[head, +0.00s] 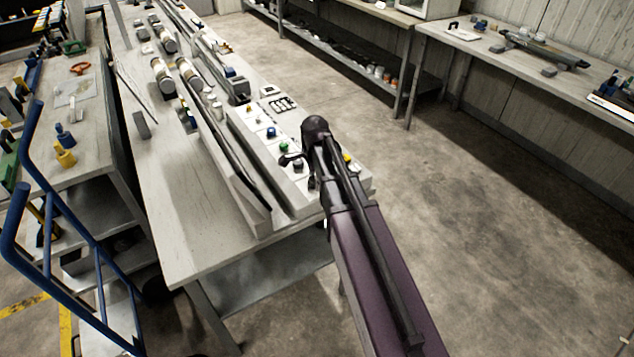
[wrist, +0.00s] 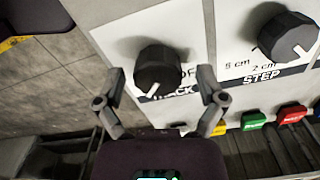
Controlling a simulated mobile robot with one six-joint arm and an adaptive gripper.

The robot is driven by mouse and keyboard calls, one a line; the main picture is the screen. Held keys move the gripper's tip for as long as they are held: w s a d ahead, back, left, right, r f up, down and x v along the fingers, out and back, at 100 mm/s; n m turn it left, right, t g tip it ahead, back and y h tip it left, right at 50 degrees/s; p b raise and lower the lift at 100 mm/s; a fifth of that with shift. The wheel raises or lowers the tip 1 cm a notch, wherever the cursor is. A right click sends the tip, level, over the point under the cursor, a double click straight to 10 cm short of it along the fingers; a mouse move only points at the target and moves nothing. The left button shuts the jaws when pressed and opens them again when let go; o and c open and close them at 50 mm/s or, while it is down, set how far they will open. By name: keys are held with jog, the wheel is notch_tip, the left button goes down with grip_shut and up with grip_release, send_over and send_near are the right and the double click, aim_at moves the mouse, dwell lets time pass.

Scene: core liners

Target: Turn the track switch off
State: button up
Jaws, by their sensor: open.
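The track switch (wrist: 158,69) is a black rotary knob on a white label in the wrist view. The lettering beside it is partly covered, with "TRACK" and part of "OFF" showing. Its white pointer mark faces down and slightly left in that view. My gripper (wrist: 160,76) is open, with one finger on each side of the knob. I cannot tell whether either finger touches it. In the head view my gripper (head: 291,160) is over the near end of the control panel (head: 252,147), and my arm hides part of that panel.
A second black knob (wrist: 288,37), labelled "STEP", sits right of the track switch. Yellow (wrist: 220,128), green (wrist: 253,120) and red (wrist: 291,113) buttons lie below. The panel stands on a long workbench (head: 190,222). A blue-railed cart (head: 75,215) stands left; open floor (head: 480,210) lies right.

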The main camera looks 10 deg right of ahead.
dwell(0.3)
jog(key=c, duration=1.1)
jog(key=shift+d, duration=0.1)
jog(key=shift+c, duration=0.2)
